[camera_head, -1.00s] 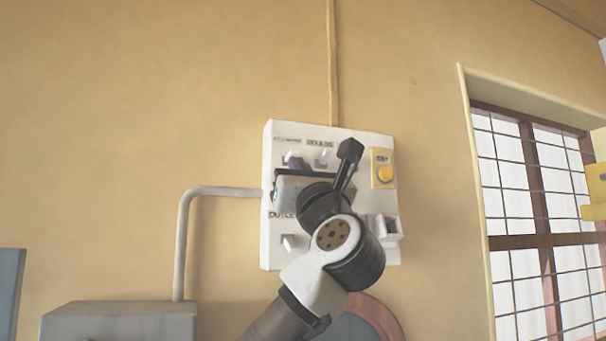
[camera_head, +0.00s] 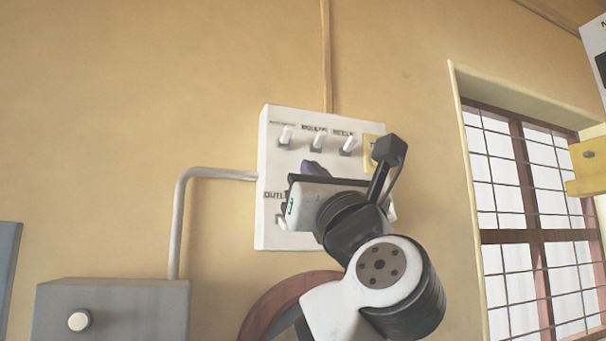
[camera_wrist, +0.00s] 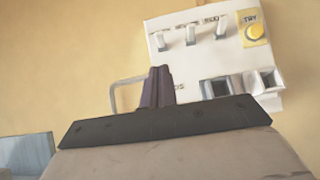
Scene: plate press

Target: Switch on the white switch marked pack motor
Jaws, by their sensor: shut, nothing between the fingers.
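A white switch panel (camera_head: 265,215) on the wall carries a row of three white toggle switches: left (camera_head: 286,135), middle (camera_head: 319,141) and right (camera_head: 349,146). Each has a small label above it, and I cannot read clearly which says pack motor. The three also show in the wrist view, left (camera_wrist: 161,40), middle (camera_wrist: 190,33) and right (camera_wrist: 219,25). My gripper (camera_head: 313,168) is shut and empty, its dark purple fingers just below the row in the head view. In the wrist view the fingers (camera_wrist: 158,76) appear below the left switch. I cannot tell whether they touch the panel.
A yellow plate with a round button (camera_wrist: 255,32) marked TRY is right of the switches. Square sockets (camera_wrist: 216,87) sit lower on the panel, partly hidden by my arm. A grey box with a knob (camera_head: 79,320) stands at lower left. A barred window (camera_head: 530,200) is at right.

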